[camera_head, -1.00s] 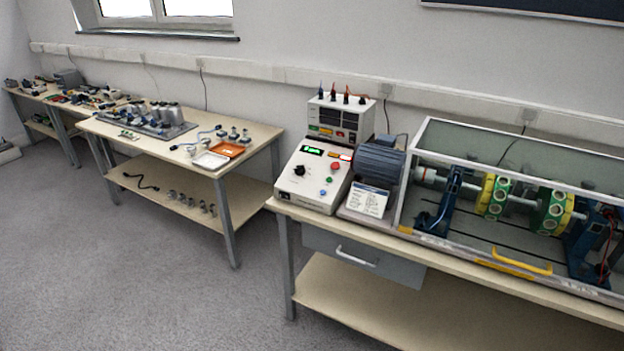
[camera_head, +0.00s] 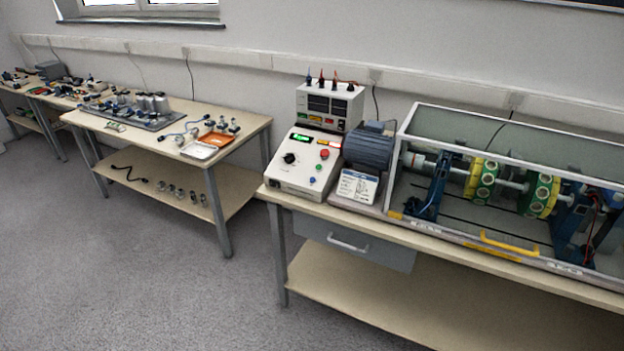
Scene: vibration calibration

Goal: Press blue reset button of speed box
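The speed box (camera_head: 299,177) is a white console with a sloped front on the left end of the right-hand bench. It carries a green lit display, a black knob (camera_head: 289,158), a red button (camera_head: 324,154), a small green button and a blue button (camera_head: 312,180) near its lower right edge. The blue button is unobstructed. Neither my left nor my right gripper shows in the head view.
A grey-blue motor (camera_head: 368,148) and a clear-covered rotor rig (camera_head: 490,190) stand right of the box. A meter unit (camera_head: 329,106) stands behind it. The bench (camera_head: 400,232) has a drawer (camera_head: 352,242) below. Another bench (camera_head: 254,124) with parts stands left. Grey floor (camera_head: 150,270) is clear in front.

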